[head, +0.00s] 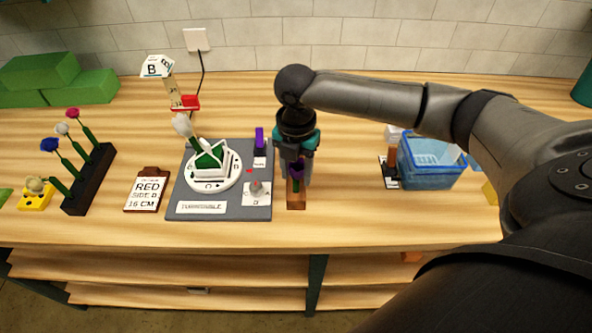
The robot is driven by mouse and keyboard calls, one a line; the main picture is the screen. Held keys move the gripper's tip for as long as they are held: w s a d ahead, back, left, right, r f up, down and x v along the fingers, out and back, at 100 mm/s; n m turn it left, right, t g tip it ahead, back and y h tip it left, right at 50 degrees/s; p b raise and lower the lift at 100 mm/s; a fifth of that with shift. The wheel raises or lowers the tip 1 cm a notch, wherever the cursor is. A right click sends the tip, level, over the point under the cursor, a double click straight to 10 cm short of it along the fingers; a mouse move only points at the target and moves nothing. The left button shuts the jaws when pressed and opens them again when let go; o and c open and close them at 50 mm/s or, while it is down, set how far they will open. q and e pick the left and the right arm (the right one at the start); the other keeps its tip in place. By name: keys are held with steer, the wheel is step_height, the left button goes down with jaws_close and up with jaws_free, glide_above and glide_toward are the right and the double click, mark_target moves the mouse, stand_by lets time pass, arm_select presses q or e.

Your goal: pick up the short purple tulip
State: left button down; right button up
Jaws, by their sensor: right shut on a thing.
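The short purple tulip (298,169) stands upright at a small brown wooden block (296,199), just right of the grey turntable board. My right gripper (296,175) comes down over it from above and is shut on it. The fingers hide part of the flower and stem. I cannot tell whether the stem is still in the block. My left gripper is not in view.
The grey board (230,210) carries a white turntable (213,183). A dark rack (90,180) with several flowers and a clipboard sign (147,190) stand left. A blue bin (430,168) stands right. The table front between block and bin is clear.

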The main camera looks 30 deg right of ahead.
steer(key=shift+c, duration=1)
steer(key=shift+r, duration=0.1)
